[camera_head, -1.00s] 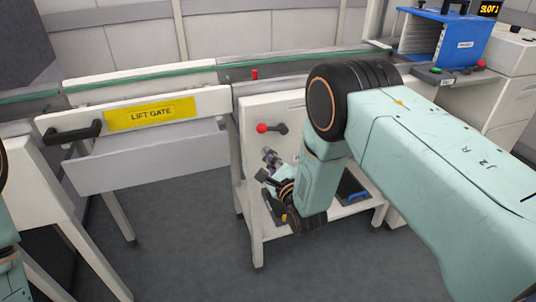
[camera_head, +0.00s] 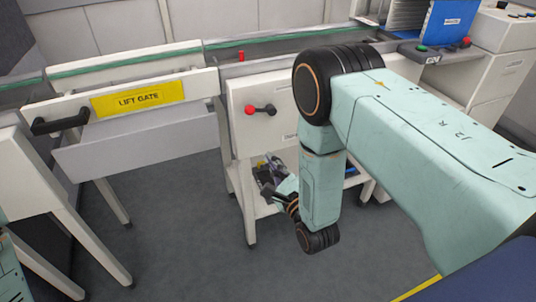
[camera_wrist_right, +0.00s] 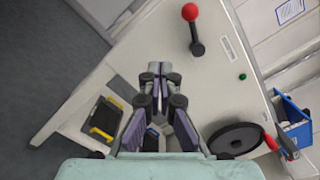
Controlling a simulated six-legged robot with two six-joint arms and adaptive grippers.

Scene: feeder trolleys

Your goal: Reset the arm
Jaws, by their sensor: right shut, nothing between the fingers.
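My right arm (camera_head: 430,140) reaches in from the right in the head view, its last links hanging down in front of the white trolley. My right gripper (camera_head: 268,172) is small and partly hidden behind its own wrist there. In the right wrist view the right gripper (camera_wrist_right: 160,76) shows its fingers together with nothing between them. It points toward the white trolley panel (camera_wrist_right: 150,45), apart from the red-knobbed lever as far as I can tell. My left gripper is not in view.
A red-knobbed lever (camera_head: 260,110) sits on the trolley front. The lift gate (camera_head: 75,112) with a black handle (camera_head: 60,122) spans the left. A blue rack (camera_head: 440,28) stands at back right. The wrist view shows a blue bin (camera_wrist_right: 292,112) and black wheel (camera_wrist_right: 236,140). Grey floor is clear in front.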

